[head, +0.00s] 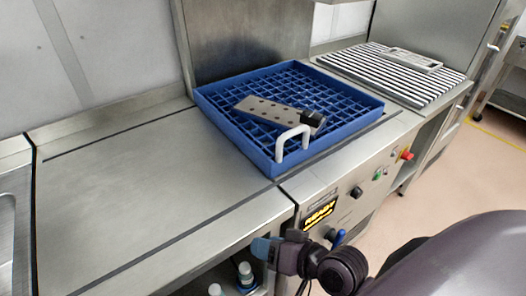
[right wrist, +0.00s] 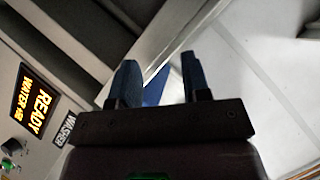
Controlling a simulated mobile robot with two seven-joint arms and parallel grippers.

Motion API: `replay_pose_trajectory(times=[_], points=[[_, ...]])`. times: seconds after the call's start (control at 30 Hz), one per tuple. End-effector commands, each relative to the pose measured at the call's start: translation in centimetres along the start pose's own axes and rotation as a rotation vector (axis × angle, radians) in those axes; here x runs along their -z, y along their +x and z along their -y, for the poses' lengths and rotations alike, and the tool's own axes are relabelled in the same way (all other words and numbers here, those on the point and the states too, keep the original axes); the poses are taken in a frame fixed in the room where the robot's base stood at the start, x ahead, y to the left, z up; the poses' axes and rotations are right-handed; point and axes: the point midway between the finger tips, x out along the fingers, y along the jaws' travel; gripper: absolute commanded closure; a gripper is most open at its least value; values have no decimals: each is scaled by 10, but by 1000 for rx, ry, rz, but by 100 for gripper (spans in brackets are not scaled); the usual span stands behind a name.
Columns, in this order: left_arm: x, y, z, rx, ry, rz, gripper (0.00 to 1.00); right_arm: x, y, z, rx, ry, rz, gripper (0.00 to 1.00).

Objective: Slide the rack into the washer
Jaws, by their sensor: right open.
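The blue rack (head: 222,122) is a square grid tray lying flat on the steel top above the washer's front panel (head: 345,205). A white loop handle (head: 292,141) stands at its front edge. A perforated metal piece with a black end (head: 270,108) lies on the grid. My right gripper (head: 266,250) is below and in front of the rack, apart from it, near the panel's lower left. In the right wrist view its two blue fingers (right wrist: 158,82) are spread with nothing held between them. My left gripper is not in view.
Bare steel counter (head: 150,200) stretches left of the rack to a sink (head: 12,225). A lit display reading READY (head: 320,212), knobs and a red button (head: 407,155) are on the panel. A striped surface (head: 390,72) with a small tray lies right. Bottles (head: 245,272) stand below.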

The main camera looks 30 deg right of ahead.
Motion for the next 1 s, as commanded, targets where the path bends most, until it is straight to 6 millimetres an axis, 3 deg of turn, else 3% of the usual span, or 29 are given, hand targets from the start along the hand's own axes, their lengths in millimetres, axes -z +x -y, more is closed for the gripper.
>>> replay_pose_trajectory(times=[0.2, 0.3, 0.43, 0.57, 0.7, 1.0], points=[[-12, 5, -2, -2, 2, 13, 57, 40, 3, 54, 313, 374, -183, 57], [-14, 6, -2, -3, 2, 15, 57, 66, -2, 71, 467, 594, -282, 57], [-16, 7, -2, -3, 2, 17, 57, 100, -13, 79, 653, 911, -409, 57], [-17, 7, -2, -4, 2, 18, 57, 127, -22, 71, 802, 1233, -527, 57], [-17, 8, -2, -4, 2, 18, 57, 145, -26, 50, 918, 1588, -647, 57], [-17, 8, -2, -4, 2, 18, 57, 141, -15, 2, 990, 2185, -851, 57]])
